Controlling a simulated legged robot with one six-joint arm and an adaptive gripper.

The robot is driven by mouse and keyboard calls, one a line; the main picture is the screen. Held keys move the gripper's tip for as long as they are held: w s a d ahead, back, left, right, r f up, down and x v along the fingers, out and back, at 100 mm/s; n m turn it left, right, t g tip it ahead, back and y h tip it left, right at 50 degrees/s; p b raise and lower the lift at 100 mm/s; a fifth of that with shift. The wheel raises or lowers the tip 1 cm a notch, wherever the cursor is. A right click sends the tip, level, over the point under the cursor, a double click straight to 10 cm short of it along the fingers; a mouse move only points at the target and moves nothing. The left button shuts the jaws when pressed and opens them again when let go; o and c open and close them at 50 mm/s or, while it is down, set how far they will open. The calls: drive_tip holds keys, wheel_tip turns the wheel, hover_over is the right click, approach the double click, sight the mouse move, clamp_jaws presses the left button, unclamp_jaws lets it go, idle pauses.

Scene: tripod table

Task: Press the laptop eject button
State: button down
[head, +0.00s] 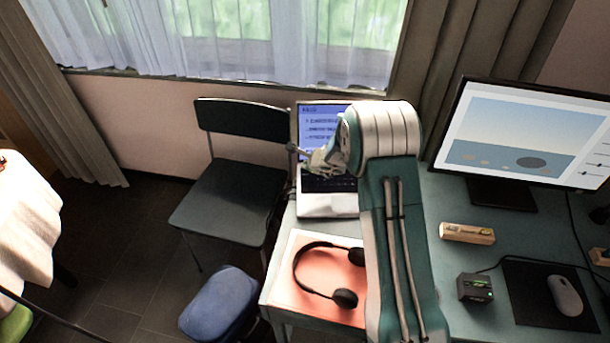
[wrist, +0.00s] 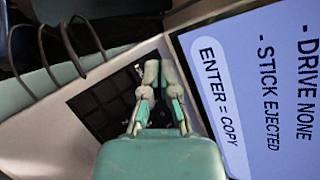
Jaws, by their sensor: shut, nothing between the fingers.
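The laptop (head: 328,205) stands open on the desk, its screen lit and partly hidden by my arm. In the wrist view the laptop screen (wrist: 265,80) reads "DRIVE NONE", "STICK EJECTED" and "ENTER = COPY". My gripper (head: 293,149) is shut and empty, in front of the screen in the head view. In the wrist view my gripper (wrist: 151,68) has its fingertips together over the dark keyboard (wrist: 103,105). I cannot tell whether the tips touch a key. I cannot pick out the eject button; my gripper hides part of the keyboard.
Black headphones (head: 344,298) lie at the desk's front left. A wooden block (head: 467,233), a small dark box (head: 474,288), a mouse (head: 565,295) and a monitor (head: 528,135) stand to the right. A dark chair (head: 228,200) is left of the desk.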

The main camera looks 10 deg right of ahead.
sight(306, 175)
drive_tip(key=shift+f, duration=0.75)
drive_tip(key=shift+f, duration=0.1)
idle(0.8)
drive_tip(key=shift+f, duration=0.25)
drive_tip(key=shift+f, duration=0.3)
idle(0.8)
drive_tip(key=shift+r, duration=0.7)
drive_tip(key=shift+r, duration=2.5)
drive_tip(key=shift+r, duration=0.1)
